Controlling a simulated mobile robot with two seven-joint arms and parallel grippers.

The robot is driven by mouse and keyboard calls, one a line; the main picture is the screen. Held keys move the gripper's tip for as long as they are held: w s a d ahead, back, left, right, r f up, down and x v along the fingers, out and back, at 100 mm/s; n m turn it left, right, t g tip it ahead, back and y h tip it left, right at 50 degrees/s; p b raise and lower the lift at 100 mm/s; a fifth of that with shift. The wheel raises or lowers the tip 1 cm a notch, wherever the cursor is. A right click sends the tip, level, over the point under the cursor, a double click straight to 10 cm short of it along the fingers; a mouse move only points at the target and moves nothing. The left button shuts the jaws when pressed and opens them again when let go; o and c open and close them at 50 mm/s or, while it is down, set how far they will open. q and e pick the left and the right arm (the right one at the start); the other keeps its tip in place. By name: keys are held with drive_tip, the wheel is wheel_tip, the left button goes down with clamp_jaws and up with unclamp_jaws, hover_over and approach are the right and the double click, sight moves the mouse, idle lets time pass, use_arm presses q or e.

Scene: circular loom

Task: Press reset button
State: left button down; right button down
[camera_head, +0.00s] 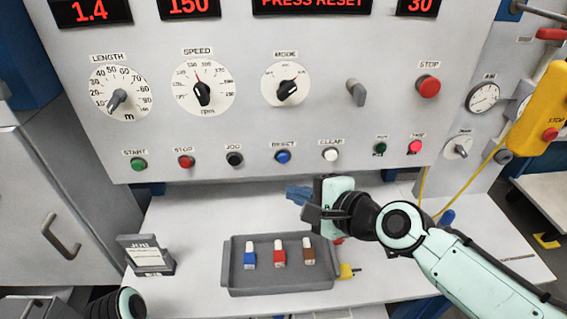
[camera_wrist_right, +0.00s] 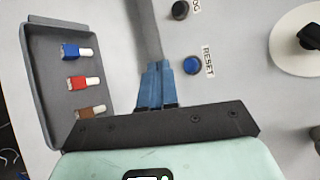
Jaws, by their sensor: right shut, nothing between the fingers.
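The blue reset button (camera_head: 283,156) sits in the lower row of the grey control panel, below its label. It also shows in the right wrist view (camera_wrist_right: 192,65), to the right of the fingertips. My right gripper (camera_head: 298,194) is below the button in the head view, with its blue fingers pointing left. In the wrist view its fingers (camera_wrist_right: 157,70) are together and empty. The fingertips appear apart from the button, though their depth gap to the panel is hard to judge. A red display (camera_head: 312,4) reads PRESS RESET. My left gripper is not visible.
A black jog button (camera_head: 234,159) and a white clear button (camera_head: 330,154) flank the reset button. A grey tray (camera_head: 279,286) with blue, red and brown bottles lies on the white table below.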

sight(283, 158)
drive_tip(key=shift+s+a+f+n+g, duration=0.3)
drive_tip(key=shift+s+a+f+n, duration=0.1)
drive_tip(key=shift+a+f, duration=0.2)
drive_tip(key=w, duration=0.9)
drive_tip(key=shift+a, duration=0.3)
idle(1.7)
drive_tip(key=shift+w, duration=0.35)
